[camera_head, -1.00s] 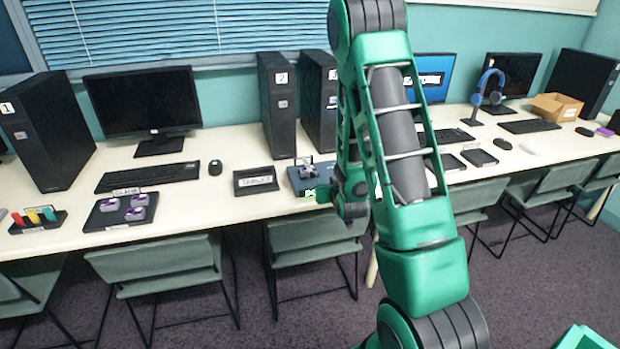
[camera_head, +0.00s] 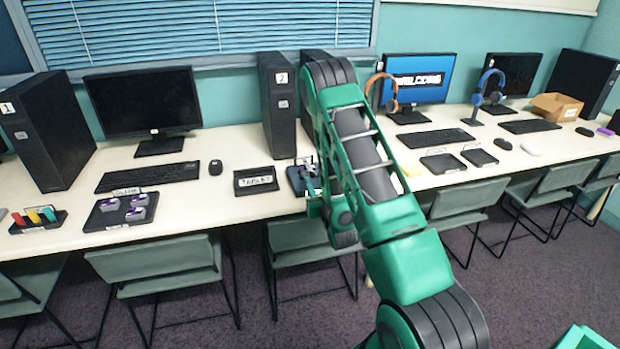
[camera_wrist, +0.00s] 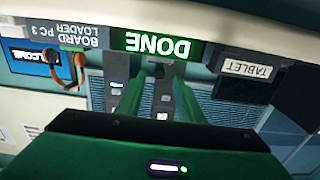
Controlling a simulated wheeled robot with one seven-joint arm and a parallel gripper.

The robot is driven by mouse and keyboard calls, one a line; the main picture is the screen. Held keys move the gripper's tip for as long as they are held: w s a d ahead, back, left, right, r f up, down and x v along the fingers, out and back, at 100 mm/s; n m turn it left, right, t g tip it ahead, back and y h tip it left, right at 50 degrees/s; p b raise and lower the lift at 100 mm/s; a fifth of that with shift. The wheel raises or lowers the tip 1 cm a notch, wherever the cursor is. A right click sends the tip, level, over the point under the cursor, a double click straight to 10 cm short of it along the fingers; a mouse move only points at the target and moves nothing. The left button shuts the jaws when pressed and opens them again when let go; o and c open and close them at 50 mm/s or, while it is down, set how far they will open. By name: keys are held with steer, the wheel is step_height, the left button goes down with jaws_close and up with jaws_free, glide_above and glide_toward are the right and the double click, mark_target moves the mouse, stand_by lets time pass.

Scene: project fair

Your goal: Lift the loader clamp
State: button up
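The loader (camera_head: 294,180) is a dark device on the desk, mostly hidden behind my arm in the head view. In the wrist view, which is upside down, its lit green DONE display (camera_wrist: 157,46) and its BOARD PC 3 LOADER sign (camera_wrist: 72,37) show. My gripper (camera_wrist: 159,72) points at the loader from its front. Its two fingers are apart, with a PC tower showing between them. The fingertips appear just by the DONE display. I cannot clearly make out the clamp; it may be the dark part near the fingertips.
A TABLET stand (camera_head: 255,181) is close left of the loader. PC tower 2 (camera_head: 278,105) stands behind. An orange headset (camera_head: 381,92) hangs to the right. A chair (camera_head: 305,243) is below the desk edge. A tray of grey-purple parts (camera_head: 121,211) lies left.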

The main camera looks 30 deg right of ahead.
mark_target(312, 176)
steer(key=shift+x, duration=2.65)
steer(key=shift+c, duration=0.7)
jaws_close()
steer(key=shift+a, duration=0.25)
steer(key=shift+d, duration=0.15)
steer(key=shift+r, duration=0.1)
